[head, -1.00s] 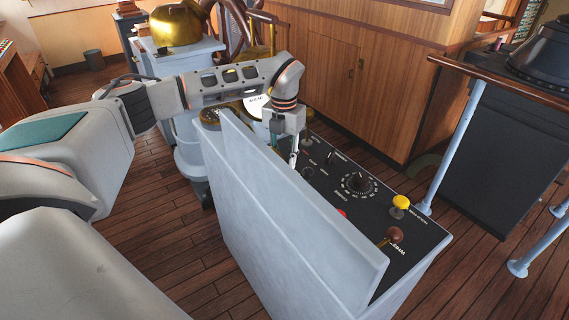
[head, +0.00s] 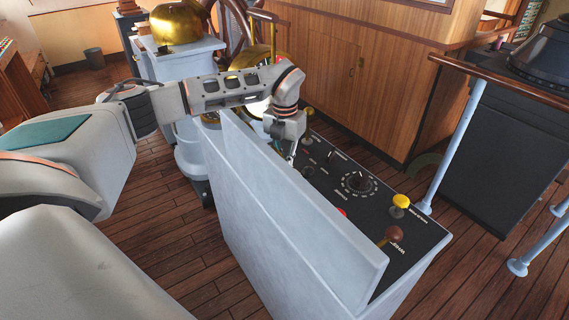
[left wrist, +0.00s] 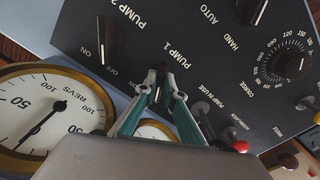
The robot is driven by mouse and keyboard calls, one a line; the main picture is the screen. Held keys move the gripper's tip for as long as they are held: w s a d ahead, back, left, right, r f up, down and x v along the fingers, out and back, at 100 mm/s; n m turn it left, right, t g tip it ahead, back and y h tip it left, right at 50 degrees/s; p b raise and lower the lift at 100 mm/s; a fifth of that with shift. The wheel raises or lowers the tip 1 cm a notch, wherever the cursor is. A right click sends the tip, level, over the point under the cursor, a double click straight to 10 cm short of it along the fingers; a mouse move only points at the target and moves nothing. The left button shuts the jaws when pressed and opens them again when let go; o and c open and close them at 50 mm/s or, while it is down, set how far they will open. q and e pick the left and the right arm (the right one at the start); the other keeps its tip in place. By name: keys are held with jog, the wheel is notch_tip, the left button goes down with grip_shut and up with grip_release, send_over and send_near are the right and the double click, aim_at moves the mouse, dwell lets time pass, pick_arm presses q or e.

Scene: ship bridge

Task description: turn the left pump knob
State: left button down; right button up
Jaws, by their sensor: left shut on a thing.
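My left gripper (left wrist: 160,82) is shut on a small dark knob (left wrist: 157,96) beside the "PUMP 1" label in the left wrist view; the fingers hide much of the knob. In the head view my left gripper (head: 291,153) reaches down to the black control panel (head: 328,190), and the held knob is hard to make out there. Another black knob (left wrist: 108,40), by the "PUMP 2" label with ON and OFF marks, stands free beside the gripper. My right gripper is not in view.
A tall grey side wall (head: 290,220) of the console rises under my left forearm. A round dial knob (head: 358,182), yellow knob (head: 401,201) and brown-knobbed lever (head: 393,233) stand farther along the panel. A REVS gauge (left wrist: 50,115) lies close to the gripper.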

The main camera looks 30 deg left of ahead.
pick_arm(q)
jog(key=m, duration=0.5)
jog(key=shift+d+m, duration=0.1)
jog(key=shift+m, duration=0.3)
jog(key=m, duration=0.5)
jog(key=shift+d+m, duration=0.1)
jog(key=shift+m, duration=0.5)
jog(key=c, duration=2.1)
grip_release()
jog(key=shift+c, duration=0.2)
notch_tip(320, 180, up, 12)
